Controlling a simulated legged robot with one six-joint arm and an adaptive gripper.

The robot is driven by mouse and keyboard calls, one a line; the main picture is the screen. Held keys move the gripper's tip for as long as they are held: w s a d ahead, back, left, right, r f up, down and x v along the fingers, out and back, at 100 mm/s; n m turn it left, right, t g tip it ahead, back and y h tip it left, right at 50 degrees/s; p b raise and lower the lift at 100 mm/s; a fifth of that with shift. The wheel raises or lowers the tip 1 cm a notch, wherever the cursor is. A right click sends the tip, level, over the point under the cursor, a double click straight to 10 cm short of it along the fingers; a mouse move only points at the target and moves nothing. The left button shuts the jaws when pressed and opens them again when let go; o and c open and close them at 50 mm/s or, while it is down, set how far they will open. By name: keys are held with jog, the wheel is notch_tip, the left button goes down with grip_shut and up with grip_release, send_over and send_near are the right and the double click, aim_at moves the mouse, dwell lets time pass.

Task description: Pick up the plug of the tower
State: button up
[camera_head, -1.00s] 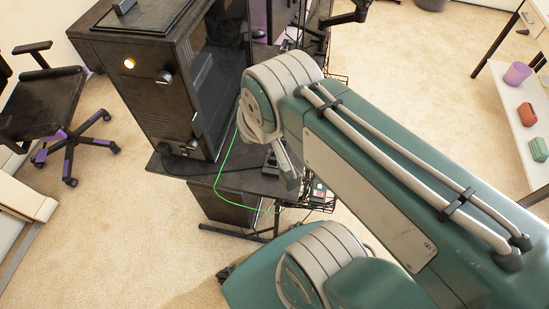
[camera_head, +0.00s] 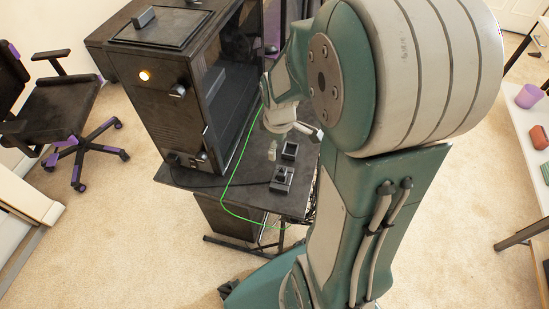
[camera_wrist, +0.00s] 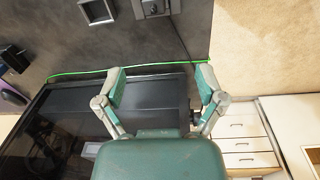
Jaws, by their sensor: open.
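The black tower (camera_head: 170,100) stands on a dark desk in the head view. A thin dark cord runs from its lower front across the desk to a small dark box (camera_head: 282,180). The box also shows at the top edge of the wrist view (camera_wrist: 153,10), with the cord leaving it; the plug itself is too small to make out clearly. My gripper (camera_head: 295,141) is above the desk, partly hidden by my arm in the head view. In the wrist view my gripper (camera_wrist: 160,74) is open, its fingers wide apart with nothing between them, below the box in the picture.
A second small dark box (camera_head: 290,150) is close by. A bright green cable (camera_head: 230,180) curves over the desk from beside the tower. An office chair (camera_head: 55,105) stands left. A white table (camera_head: 522,125) with a purple cup (camera_head: 529,96) is at right.

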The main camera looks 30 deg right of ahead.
jog(key=n, duration=0.1)
send_over(282, 171)
notch_tip(282, 171, down, 4)
jog(key=shift+g, duration=0.4)
notch_tip(282, 171, down, 11)
jog(key=shift+r, duration=0.1)
grip_shut()
